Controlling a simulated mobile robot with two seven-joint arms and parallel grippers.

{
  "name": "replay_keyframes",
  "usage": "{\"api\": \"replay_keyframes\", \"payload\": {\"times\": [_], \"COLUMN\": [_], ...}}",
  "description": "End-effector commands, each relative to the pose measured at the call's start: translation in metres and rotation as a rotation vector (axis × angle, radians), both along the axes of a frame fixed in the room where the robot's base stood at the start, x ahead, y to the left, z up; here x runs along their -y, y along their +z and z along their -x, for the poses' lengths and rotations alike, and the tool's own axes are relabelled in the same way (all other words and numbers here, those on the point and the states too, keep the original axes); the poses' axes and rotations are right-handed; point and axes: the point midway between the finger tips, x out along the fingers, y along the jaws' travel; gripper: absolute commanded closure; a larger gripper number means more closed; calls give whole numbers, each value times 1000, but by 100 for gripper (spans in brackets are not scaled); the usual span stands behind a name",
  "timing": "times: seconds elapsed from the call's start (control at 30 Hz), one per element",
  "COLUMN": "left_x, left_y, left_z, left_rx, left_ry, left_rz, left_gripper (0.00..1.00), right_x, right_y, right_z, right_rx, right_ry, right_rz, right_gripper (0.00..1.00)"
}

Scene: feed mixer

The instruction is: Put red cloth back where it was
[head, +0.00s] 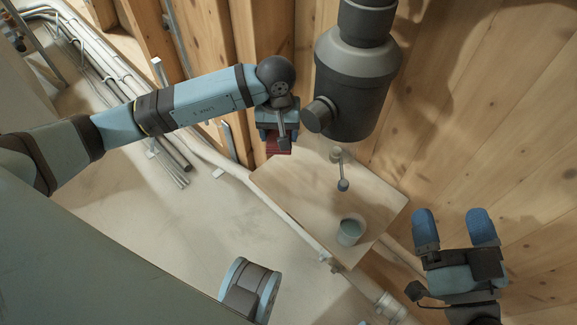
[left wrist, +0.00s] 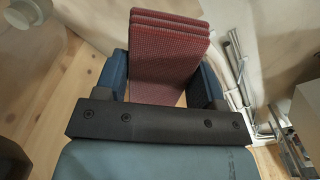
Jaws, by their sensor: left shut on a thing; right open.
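The red cloth (left wrist: 168,52) is a folded, layered dark red stack, seen best in the left wrist view. My left gripper (left wrist: 165,85) is shut on it, with a blue finger on either side. In the head view, only a small part of the red cloth (head: 279,147) shows below my left gripper (head: 277,133), near the upper left corner of a wooden board. Whether the cloth touches any surface there cannot be told. My right gripper (head: 452,232) is open and empty at the lower right, its two blue fingers apart.
A dark grey mixer body (head: 352,85) hangs close right of my left gripper. Pipes (head: 110,75) run at the left. Wooden walls stand behind and right.

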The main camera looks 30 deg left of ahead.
Motion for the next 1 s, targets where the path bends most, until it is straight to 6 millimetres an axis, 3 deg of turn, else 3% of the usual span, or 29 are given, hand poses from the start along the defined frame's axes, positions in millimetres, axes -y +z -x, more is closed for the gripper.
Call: {"api": "replay_keyframes", "payload": {"times": [0.17,0.63,1.0], "left_x": [-8,-7,-8], "left_y": [-13,-134,-168], "left_z": [1,2,1], "left_rx": [-7,-6,-4], "left_ry": [39,39,38], "left_rz": [-4,-4,-4], "left_gripper": [56,56,56], "right_x": [-1,-5,-5], "right_y": [-7,-65,-76], "right_z": [1,0,-2], "right_rx": [-22,-178,-190], "right_ry": [2,58,68], "right_rz": [-6,81,118], "right_gripper": [6,6,6]}}
